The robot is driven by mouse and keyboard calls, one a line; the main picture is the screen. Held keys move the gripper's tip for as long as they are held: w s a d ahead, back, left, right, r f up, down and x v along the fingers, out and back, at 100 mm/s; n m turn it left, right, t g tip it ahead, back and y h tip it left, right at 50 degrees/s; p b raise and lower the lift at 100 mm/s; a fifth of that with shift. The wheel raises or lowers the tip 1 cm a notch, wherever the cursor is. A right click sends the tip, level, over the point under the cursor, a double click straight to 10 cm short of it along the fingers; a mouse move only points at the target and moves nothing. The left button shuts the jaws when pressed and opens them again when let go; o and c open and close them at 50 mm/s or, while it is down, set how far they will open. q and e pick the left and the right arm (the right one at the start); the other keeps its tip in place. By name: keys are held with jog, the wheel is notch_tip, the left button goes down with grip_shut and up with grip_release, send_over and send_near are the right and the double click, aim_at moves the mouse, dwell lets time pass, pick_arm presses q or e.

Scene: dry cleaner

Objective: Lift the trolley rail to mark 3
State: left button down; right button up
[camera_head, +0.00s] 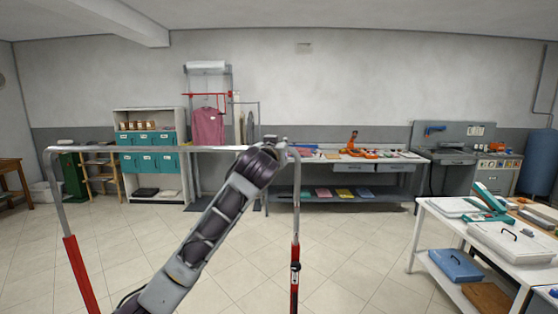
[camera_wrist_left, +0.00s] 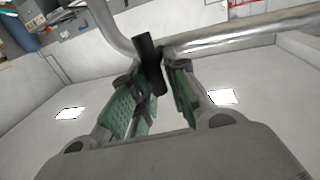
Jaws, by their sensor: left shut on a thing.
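The trolley rail (camera_head: 120,149) is a grey metal tube frame standing in front of me. Its level top bar bends down at both ends into posts that enter red sleeves (camera_head: 80,272). A dark knob (camera_head: 295,266) sits on the right sleeve. No mark numbers can be read. My left gripper (camera_head: 278,147) is at the right end of the top bar, near the bend. In the left wrist view, its green-padded fingers (camera_wrist_left: 153,78) are closed around a black piece (camera_wrist_left: 149,62) on the rail (camera_wrist_left: 240,36). The forearm hides part of the frame. My right gripper is not in view.
A white table (camera_head: 425,208) with cases and a green tool stands at the right. A workbench (camera_head: 390,164), teal drawer shelf (camera_head: 150,162) and hanging pink shirt (camera_head: 208,127) are along the back wall. The tiled floor between is clear.

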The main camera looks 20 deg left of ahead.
pick_arm(q)
notch_tip(320, 180, up, 9)
jog(key=shift+s+r, duration=0.1)
jog(key=shift+r, duration=0.25)
jog(key=c, duration=1.4)
grip_release()
jog(key=shift+f, duration=0.2)
jog(key=shift+s+d, duration=0.2)
jog(key=shift+s, duration=1.75)
jog(key=shift+s+d, duration=0.15)
jog(key=shift+s, duration=1.85)
jog(key=shift+s+d, duration=0.2)
jog(key=shift+s, duration=1.75)
